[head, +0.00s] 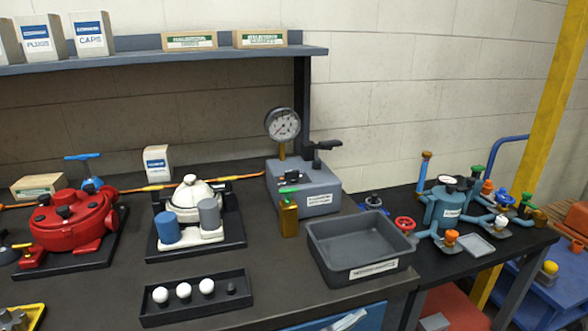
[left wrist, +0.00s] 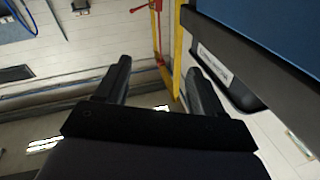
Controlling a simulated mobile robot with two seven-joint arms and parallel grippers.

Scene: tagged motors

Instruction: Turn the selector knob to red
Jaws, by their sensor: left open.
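A grey box (head: 312,192) with a round dial gauge (head: 282,124) stands at the back of the dark bench in the head view. A black lever-like handle (head: 322,146) sits on its top, and a small black knob (head: 291,177) is near its front left. I cannot tell which part is the selector knob, and no red mark is readable on the box. My left gripper (left wrist: 158,68) shows only in the left wrist view, open, with nothing between its fingers. It is away from the bench items in the head view. My right gripper is in neither view.
A brass piece with a green top (head: 289,214) stands before the box. A grey bin (head: 358,272), a black tray with white balls (head: 196,298), a red motor (head: 72,226) and a white motor (head: 188,212) are around it. A shelf (head: 160,56) hangs above.

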